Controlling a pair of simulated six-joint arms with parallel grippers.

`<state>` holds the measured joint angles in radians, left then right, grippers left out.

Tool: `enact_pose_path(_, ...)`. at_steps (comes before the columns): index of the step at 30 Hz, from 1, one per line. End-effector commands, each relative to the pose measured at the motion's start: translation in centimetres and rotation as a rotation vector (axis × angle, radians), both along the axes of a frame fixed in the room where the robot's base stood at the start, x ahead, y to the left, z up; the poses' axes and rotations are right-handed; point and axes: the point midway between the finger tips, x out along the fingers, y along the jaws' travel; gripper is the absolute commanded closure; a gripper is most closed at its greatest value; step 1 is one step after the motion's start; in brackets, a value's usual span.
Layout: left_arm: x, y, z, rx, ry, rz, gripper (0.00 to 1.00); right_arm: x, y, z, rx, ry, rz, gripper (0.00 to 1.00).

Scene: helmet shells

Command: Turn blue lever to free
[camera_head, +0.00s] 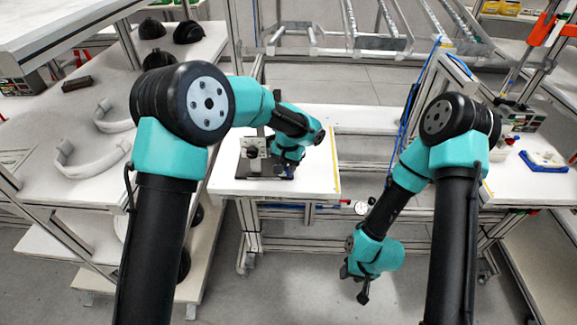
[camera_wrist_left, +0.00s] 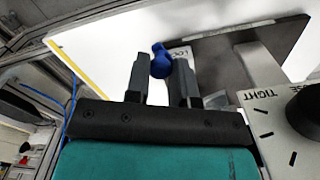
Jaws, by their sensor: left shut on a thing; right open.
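The blue lever (camera_wrist_left: 160,62) shows in the left wrist view between the two fingertips of my left gripper (camera_wrist_left: 163,75). My left gripper is shut on it. A white label with partly hidden letters lies just behind the lever on a dark plate (camera_wrist_left: 220,60). In the head view my left gripper (camera_head: 284,168) is down at the fixture on the white table, and the lever is hidden by my arm there. My right gripper (camera_head: 358,285) is open and empty, hanging low over the floor, away from the table.
A panel with a black knob (camera_head: 252,152) stands left of my left gripper; its plate in the wrist view (camera_wrist_left: 270,105) reads TIGHT. The white table (camera_head: 225,182) has clear room around the fixture. Headband-like pieces (camera_head: 95,160) and dark shells (camera_head: 188,32) lie on the left shelves.

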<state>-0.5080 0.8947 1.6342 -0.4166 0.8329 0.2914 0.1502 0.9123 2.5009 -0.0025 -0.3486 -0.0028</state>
Motion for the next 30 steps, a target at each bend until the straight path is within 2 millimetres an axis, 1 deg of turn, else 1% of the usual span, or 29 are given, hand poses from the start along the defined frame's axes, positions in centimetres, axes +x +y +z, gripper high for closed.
enact_pose_path(1, 0.0, 0.0, 0.1, 0.0, -0.001, 0.0, 1.0, 0.0, 0.0, 0.0, 0.0, 0.0, 0.0, 0.57)
enact_pose_path(2, 0.0, 0.0, 0.1, 0.0, -0.001, 0.0, 0.76, 0.0, 0.0, 0.0, 0.0, 0.0, 0.0, 0.57)
enact_pose_path(9, 0.0, 0.0, 0.0, 0.0, 0.0, 0.001, 0.53, 0.0, 0.0, 0.0, 0.0, 0.0, 0.0, 0.57)
enact_pose_path(16, 0.0, 0.0, 0.0, 0.0, 0.0, 0.001, 0.52, 0.0, 0.0, 0.0, 0.0, 0.0, 0.0, 0.57)
enact_pose_path(20, 0.0, 0.0, 0.4, -0.001, -0.001, 0.001, 0.52, 0.0, 0.0, 0.0, 0.0, 0.0, 0.0, 0.57)
enact_pose_path(23, 0.1, 0.0, 1.2, 0.0, -0.002, 0.001, 0.52, 0.0, 0.0, 0.0, 0.0, 0.0, 0.0, 0.57)
enact_pose_path(26, 0.1, 0.0, 2.5, -0.001, -0.004, 0.001, 0.52, 0.0, 0.0, 0.0, 0.0, 0.0, 0.0, 0.57)
enact_pose_path(30, 0.1, 0.0, 5.0, -0.002, -0.003, 0.002, 0.52, 0.0, 0.0, 0.0, 0.0, 0.0, 0.0, 0.57)
